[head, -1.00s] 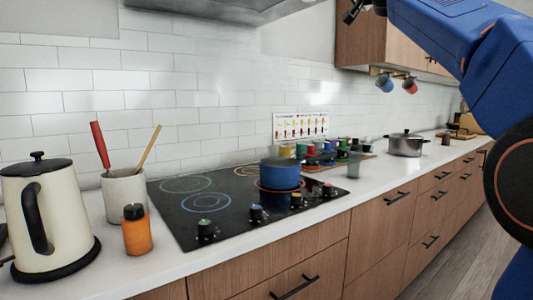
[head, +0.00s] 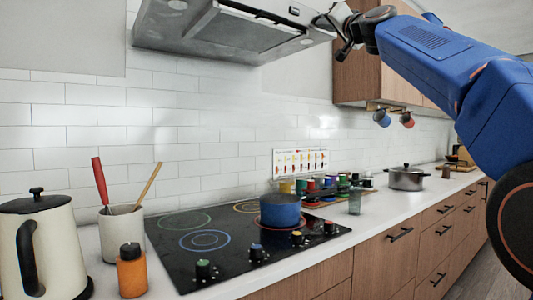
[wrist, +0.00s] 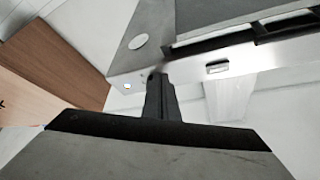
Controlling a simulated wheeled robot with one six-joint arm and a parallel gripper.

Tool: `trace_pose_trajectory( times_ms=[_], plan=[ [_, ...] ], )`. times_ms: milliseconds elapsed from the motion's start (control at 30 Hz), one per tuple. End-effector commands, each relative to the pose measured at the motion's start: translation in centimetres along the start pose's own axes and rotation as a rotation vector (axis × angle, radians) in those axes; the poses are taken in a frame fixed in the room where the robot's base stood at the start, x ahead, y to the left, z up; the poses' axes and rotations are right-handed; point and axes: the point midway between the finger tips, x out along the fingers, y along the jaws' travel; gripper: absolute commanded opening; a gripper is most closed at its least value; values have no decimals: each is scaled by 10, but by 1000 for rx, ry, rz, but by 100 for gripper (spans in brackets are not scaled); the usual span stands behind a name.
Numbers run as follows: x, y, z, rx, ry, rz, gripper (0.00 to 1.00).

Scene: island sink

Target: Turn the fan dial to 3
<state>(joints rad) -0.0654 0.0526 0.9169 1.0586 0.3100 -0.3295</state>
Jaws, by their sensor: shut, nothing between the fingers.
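The range hood (head: 225,30) hangs at the top of the head view. A small dark control (head: 294,11) shows on its front edge, but its markings are too small to read. My gripper (head: 328,22) is at the hood's right front corner. Its fingers (wrist: 158,82) are shut and empty, tips close to the strip; contact is unclear.
Below are a black cooktop (head: 180,245) with a blue pot (head: 280,211), a kettle (head: 40,240) and a steel pot (head: 406,179). The space between hood and counter is open.

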Motion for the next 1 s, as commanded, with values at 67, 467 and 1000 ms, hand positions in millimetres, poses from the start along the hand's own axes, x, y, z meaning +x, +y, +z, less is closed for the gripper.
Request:
trace_pose_trajectory(
  times_ms=[67, 467, 1000],
  plan=[
    [0, -2, -1, 0, 1, 0, 0],
    [1, -6, -2, 0, 2, 1, 0],
    [0, -7, 0, 0, 2, 1, 0]
  ],
)
